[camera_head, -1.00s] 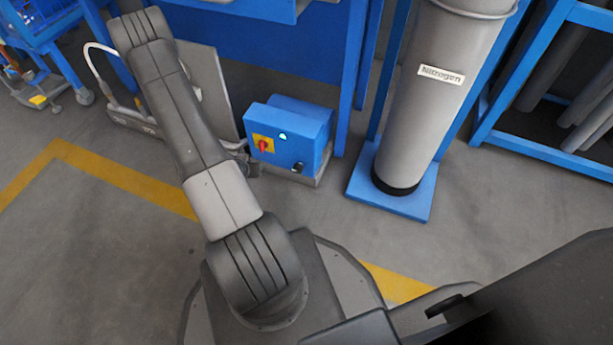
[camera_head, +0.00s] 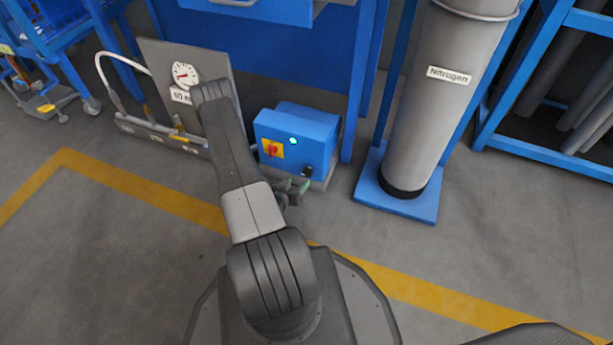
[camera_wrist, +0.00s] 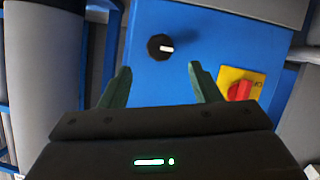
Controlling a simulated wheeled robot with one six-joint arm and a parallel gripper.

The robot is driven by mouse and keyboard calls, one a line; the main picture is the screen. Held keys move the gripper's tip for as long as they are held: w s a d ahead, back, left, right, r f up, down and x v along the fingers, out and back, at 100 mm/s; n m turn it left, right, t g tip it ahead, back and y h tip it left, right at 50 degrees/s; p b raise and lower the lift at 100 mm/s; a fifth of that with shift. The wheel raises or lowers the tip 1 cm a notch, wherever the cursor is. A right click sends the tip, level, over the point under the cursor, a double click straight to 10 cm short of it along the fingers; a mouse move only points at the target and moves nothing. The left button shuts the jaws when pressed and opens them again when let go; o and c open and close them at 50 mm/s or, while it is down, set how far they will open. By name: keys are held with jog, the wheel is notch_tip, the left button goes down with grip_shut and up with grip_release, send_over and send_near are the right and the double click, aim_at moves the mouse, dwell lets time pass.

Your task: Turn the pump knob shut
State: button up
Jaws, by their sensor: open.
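The blue pump box (camera_head: 290,140) stands on the floor below the blue bench.
A grey Nitrogen cylinder (camera_head: 430,110) stands on a blue base right of the box. A grey panel with a gauge (camera_head: 185,74) and a hose stands to the left. A blue rack (camera_head: 540,150) is at the right. The floor in front is clear.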

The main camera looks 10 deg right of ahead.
aim_at(306, 174)
jog(key=b+x, duration=0.2)
jog(key=x, duration=0.6)
jog(key=shift+w+d, duration=0.15)
jog(key=c, duration=1)
